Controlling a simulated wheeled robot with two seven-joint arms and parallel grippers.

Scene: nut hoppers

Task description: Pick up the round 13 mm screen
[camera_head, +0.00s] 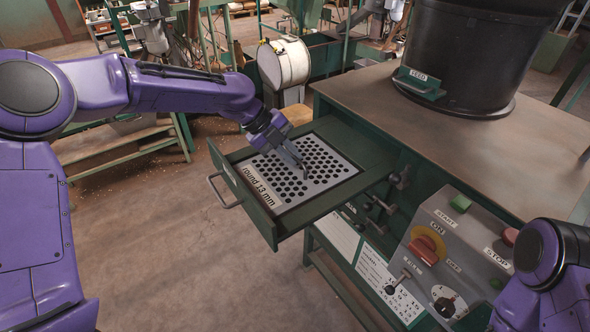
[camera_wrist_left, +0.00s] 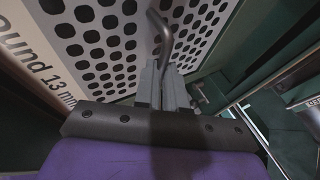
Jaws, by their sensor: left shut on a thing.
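The round 13 mm screen (camera_head: 283,203) is a pale perforated plate with round holes and a "round 13 mm" label. It lies in the pulled-out green drawer (camera_head: 262,222) in the head view. The screen also fills the upper left of the left wrist view (camera_wrist_left: 73,49). My left gripper (camera_head: 303,173) reaches down over the screen's middle right part. In the left wrist view its fingers (camera_wrist_left: 161,84) are closed on a bent grey metal handle (camera_wrist_left: 164,36) that stands over the screen. Whether the plate is lifted at all I cannot tell. My right gripper is out of view.
The green cabinet (camera_head: 470,150) carries a black feed hopper (camera_head: 465,50) on its top. A control panel (camera_head: 440,250) with switches and buttons is at the lower right. The drawer's pull handle (camera_head: 224,190) sticks out left. Open floor lies in front of the drawer.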

